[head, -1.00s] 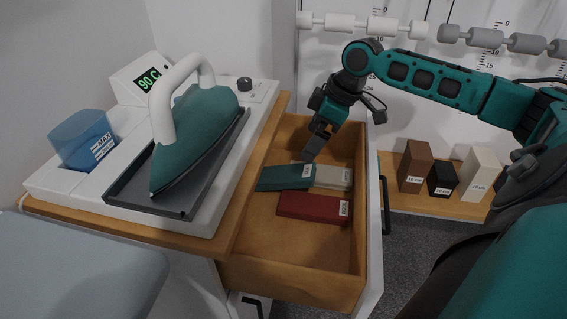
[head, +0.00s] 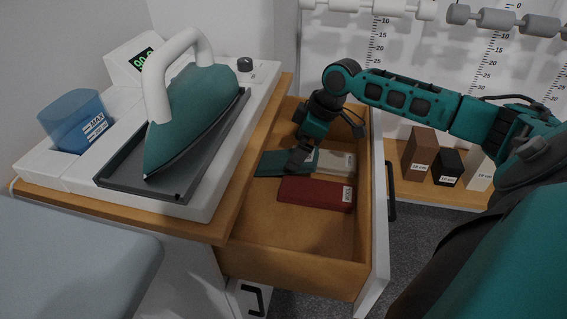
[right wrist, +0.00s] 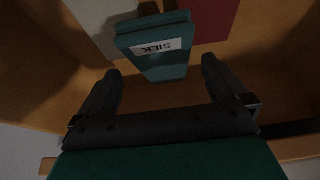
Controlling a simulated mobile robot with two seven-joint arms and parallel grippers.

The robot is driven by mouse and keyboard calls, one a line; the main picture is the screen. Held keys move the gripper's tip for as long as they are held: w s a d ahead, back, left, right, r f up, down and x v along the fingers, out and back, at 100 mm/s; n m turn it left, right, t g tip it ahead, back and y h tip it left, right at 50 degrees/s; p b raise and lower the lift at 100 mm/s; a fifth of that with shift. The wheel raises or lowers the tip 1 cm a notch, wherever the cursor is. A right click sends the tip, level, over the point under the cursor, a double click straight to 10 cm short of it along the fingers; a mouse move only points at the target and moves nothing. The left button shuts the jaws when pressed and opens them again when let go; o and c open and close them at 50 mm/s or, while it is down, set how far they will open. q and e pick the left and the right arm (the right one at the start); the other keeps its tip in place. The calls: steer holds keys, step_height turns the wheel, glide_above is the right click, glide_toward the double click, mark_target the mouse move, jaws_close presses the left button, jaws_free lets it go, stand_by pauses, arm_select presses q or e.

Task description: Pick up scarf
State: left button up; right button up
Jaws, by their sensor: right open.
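The task's scarf appears as folded cloths lying flat in the open drawer; which one is meant is not marked. A teal one (head: 272,163) is at the back left, and its label reads SILK in the right wrist view (right wrist: 165,68). A beige one (head: 336,162) lies beside it, and a dark red one (head: 312,193) lies in front. My right gripper (head: 300,160) is down in the drawer at the teal cloth's right end. In the right wrist view its open fingers (right wrist: 160,68) stand either side of the teal cloth's end, with gaps. My left gripper is not in view.
The wooden drawer (head: 290,255) is pulled out, its walls close around my right gripper. A steam iron (head: 195,115) stands on a station on the cabinet top at left. Labelled blocks (head: 419,155) stand on a low shelf at right. The drawer's front part is empty.

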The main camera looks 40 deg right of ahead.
mark_target(283, 162)
steer(key=x, duration=0.3)
steer(key=shift+s+a+f+b, duration=0.1)
steer(key=shift+f+b, duration=0.25)
steer(key=shift+b, duration=0.05)
